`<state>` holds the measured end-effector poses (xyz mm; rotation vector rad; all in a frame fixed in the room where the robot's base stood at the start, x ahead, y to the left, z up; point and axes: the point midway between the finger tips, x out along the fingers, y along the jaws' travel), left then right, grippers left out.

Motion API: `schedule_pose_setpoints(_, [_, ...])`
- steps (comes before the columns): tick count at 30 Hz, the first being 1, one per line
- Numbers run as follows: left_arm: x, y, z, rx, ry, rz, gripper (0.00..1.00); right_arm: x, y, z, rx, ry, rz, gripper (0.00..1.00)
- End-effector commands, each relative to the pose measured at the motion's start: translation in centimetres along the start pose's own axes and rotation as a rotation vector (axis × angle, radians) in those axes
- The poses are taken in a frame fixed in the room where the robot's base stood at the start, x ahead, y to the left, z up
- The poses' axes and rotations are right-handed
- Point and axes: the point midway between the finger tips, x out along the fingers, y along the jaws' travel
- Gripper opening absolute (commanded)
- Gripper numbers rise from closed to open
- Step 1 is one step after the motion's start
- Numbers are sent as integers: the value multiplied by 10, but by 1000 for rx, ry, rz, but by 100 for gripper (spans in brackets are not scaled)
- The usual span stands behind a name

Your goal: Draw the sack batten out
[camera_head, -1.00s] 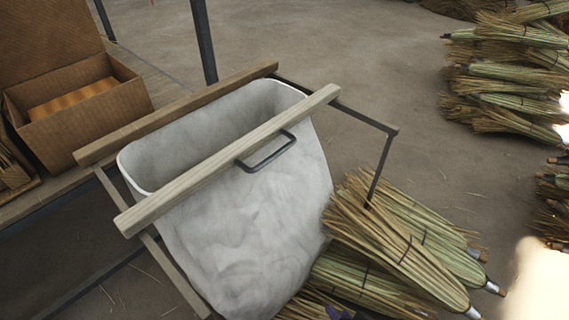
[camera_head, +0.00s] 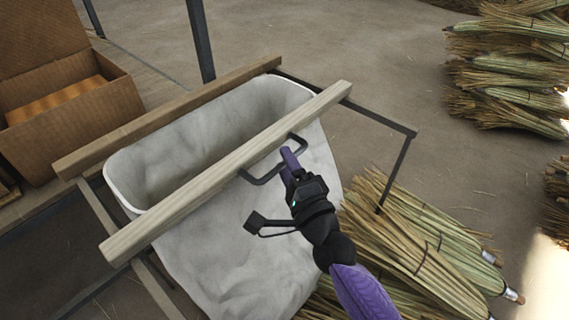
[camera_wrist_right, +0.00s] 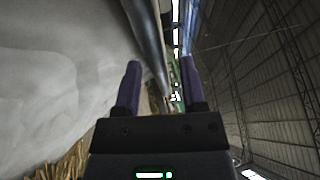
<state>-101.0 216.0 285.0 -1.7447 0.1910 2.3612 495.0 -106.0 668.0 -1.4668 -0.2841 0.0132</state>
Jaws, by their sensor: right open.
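The sack batten (camera_head: 225,172) is a pale wooden bar along the near rim of the white sack (camera_head: 225,255), with a dark metal loop handle (camera_head: 262,181) on its near side. My right gripper (camera_head: 287,158) is at the right part of this handle in the head view. In the right wrist view my right gripper (camera_wrist_right: 160,80) has its two purple fingers spread apart, with the dark handle bar (camera_wrist_right: 150,50) running between and beyond them. Contact cannot be told. My left gripper is not in view.
A darker wooden bar (camera_head: 165,118) lies along the sack's far rim on a metal frame (camera_head: 400,160). An open cardboard box (camera_head: 75,120) stands at left. Broom bundles (camera_head: 420,240) lie at lower right, with a stack (camera_head: 510,70) at upper right.

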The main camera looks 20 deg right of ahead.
Motion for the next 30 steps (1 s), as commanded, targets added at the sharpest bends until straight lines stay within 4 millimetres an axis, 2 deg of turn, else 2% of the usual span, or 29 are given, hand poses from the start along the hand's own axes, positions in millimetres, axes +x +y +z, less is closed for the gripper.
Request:
schedule_pose_setpoints(3, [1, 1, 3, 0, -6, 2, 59, 6, 0, 0, -1, 0, 1, 52])
schedule_pose_setpoints(10, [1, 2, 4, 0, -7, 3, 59, 6, 0, 0, -2, -1, 1, 50])
schedule_pose_setpoints(17, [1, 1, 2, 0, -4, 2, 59, 6, 0, 0, -2, -1, 2, 2])
schedule_pose_setpoints(30, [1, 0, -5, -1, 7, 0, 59, 6, 0, 0, -2, -1, 2, 0])
